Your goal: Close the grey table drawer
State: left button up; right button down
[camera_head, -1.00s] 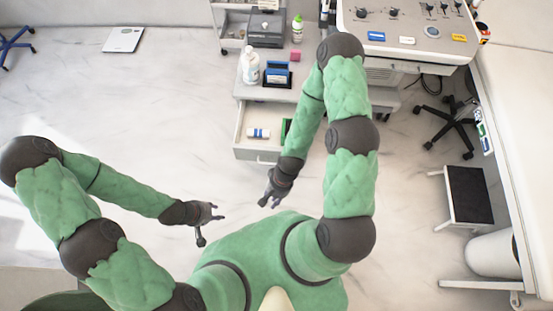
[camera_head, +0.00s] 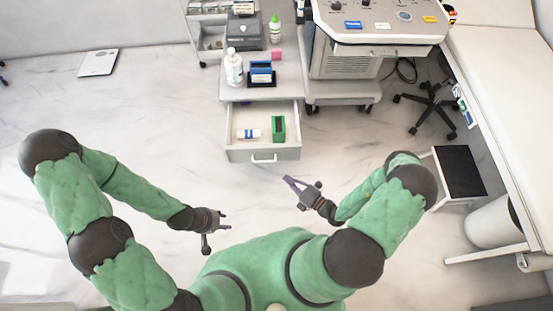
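The grey table drawer (camera_head: 236,155) stands pulled out from the grey table (camera_head: 290,92), with a white handle (camera_head: 264,158) on its front. Inside lie a white and blue roll-like item (camera_head: 249,134) and a green box (camera_head: 279,128). My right gripper (camera_head: 299,189) is in front of the drawer, a little below and right of the handle, apart from it. Its fingers point up and left; whether they are parted is hard to make out. My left gripper (camera_head: 222,221) is further left and nearer my body, empty with its fingers spread.
A medical cart (camera_head: 345,65) stands right of the table. A black-topped step stool (camera_head: 459,170) and a bed are at right. The floor before the drawer is clear.

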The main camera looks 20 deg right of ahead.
jog(key=b, duration=0.3)
send_near(264, 149)
jog(key=w+a, duration=0.3)
jog(key=shift+w+m+t+b, duration=0.3)
jog(key=shift+w, duration=0.45)
pick_arm(q)
notch_tip(264, 149, down, 4)
jog(key=shift+r, duration=0.15)
jog(key=shift+w, duration=0.1)
